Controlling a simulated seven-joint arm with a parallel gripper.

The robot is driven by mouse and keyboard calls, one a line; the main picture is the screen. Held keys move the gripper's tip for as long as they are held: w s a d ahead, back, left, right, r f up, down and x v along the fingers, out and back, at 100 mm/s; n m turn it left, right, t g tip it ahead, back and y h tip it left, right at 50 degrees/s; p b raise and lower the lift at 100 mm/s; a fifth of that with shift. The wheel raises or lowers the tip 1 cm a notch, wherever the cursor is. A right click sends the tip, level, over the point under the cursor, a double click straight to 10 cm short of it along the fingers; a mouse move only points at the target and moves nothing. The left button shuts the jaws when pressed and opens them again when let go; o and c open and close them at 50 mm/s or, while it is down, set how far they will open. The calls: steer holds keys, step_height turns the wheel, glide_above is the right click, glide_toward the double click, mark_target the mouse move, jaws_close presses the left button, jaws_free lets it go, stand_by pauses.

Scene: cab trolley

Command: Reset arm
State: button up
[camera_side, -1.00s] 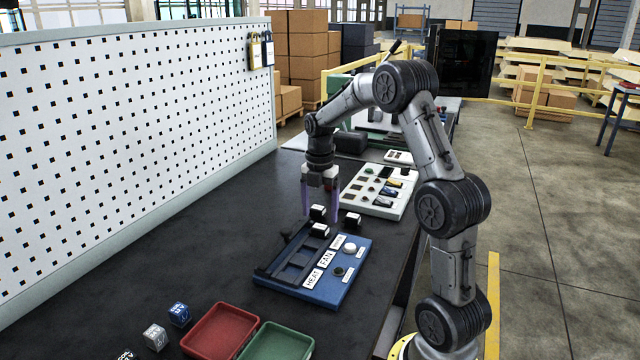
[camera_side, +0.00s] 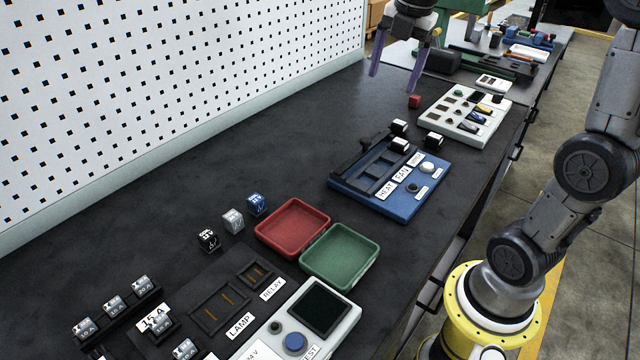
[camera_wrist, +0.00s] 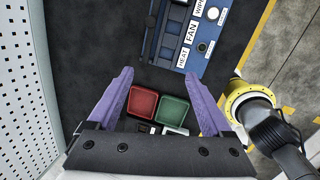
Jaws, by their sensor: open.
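My gripper (camera_side: 393,82) is open, with two purple fingers pointing down and nothing between them. In the side view it hangs over the black bench, beyond the blue panel (camera_side: 425,197) and left of a small red cube (camera_side: 414,102). In the wrist view my gripper (camera_wrist: 158,75) is spread wide, with bare bench between the fingertips. The blue panel (camera_wrist: 205,66), with HEAT and FAN labels, shows at the top of that view. Black cubes with white faces (camera_side: 399,127) sit at its far end. The upper part of my arm is outside the side view.
A red tray (camera_side: 322,218) and a green tray (camera_side: 372,258) lie side by side. Several small cubes (camera_side: 233,221) lie left of them. A white panel (camera_side: 488,131) stands beyond the blue one. A white pegboard (camera_side: 130,90) bounds the bench's left side. Bare bench lies between pegboard and panels.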

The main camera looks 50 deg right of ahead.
steer(key=s+a+m+t, duration=0.2)
steer(key=s+a, duration=0.4)
steer(key=a, duration=0.1)
steer(key=s+a+f+m, duration=0.2)
steer(key=s+f+m, duration=0.2)
steer(key=m, duration=0.4)
steer(key=s+a+f+m+t, duration=0.1)
steer(key=s+a+f+m, duration=0.2)
steer(key=s+m, duration=0.3)
steer(key=f+m, duration=0.1)
steer(key=m, duration=0.2)
steer(key=shift+m+y, duration=0.3)
steer(key=shift+y, duration=0.1)
steer(key=shift+a, duration=0.1)
